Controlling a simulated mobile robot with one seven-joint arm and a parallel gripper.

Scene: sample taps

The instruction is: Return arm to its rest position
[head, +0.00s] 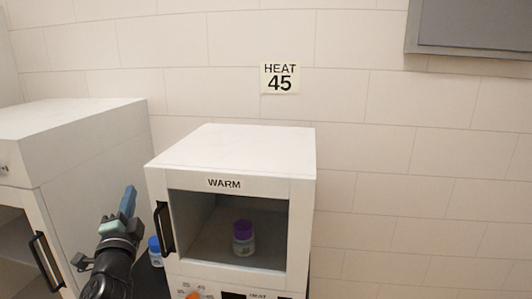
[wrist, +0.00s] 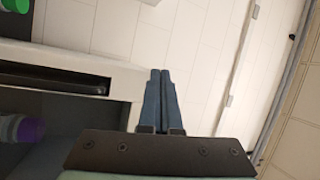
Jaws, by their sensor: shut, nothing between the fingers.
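My gripper (head: 129,200) is raised at the lower left in the head view, in front of the gap between the two white cabinets. Its fingers point up. In the wrist view its two blue fingers (wrist: 161,90) lie side by side, shut, with nothing between them. The white box labelled WARM (head: 245,150) stands to the right of my gripper. A jar with a purple cap (head: 243,238) stands upright inside it. A purple cap (wrist: 31,130) also shows at the left edge of the wrist view.
A white cabinet (head: 75,135) with a black handle stands at the left. A blue-capped bottle (head: 155,252) is close beside my arm. A dial (head: 194,295) sits below the WARM window. A HEAT 45 sign (head: 280,78) is on the tiled wall. A grey box (head: 475,25) hangs upper right.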

